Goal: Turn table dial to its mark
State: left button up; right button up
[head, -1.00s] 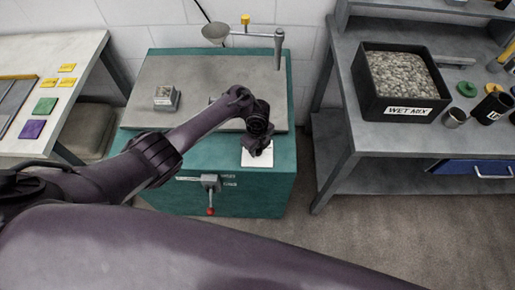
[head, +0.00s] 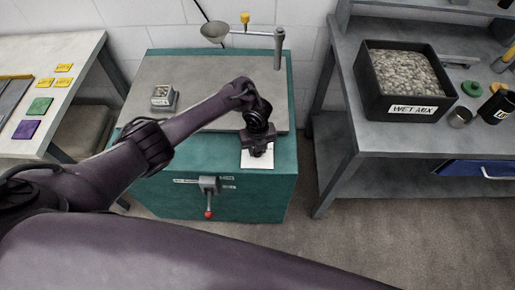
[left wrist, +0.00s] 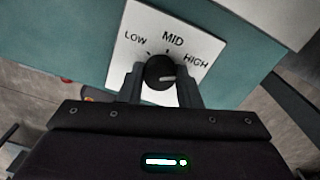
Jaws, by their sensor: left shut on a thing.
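The table dial (left wrist: 158,69) is a round black knob with a white pointer line. It sits on a white plate (left wrist: 124,62) marked LOW, MID and HIGH. In the left wrist view the pointer line lies to the right, toward the HIGH side. My left gripper (left wrist: 162,82) is shut on the knob, one finger on each side. In the head view my left gripper (head: 257,146) is over the white plate (head: 258,160) on the green cabinet's front part and hides the dial. My right gripper is not in view.
The green cabinet (head: 160,197) has a red-tipped lever (head: 208,190) on its front. A small grey box (head: 163,97) and a post with a pan (head: 215,30) are on its top. A bench with a black WET MIX bin (head: 412,108) stands right; a card table (head: 70,108) stands left.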

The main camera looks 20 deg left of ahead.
pick_arm(q)
jog(key=o, duration=1)
jog(key=shift+c, duration=0.2)
notch_tip(320, 180, up, 8)
jog(key=shift+f+p, duration=0.1)
jog(key=shift+p, duration=0.7)
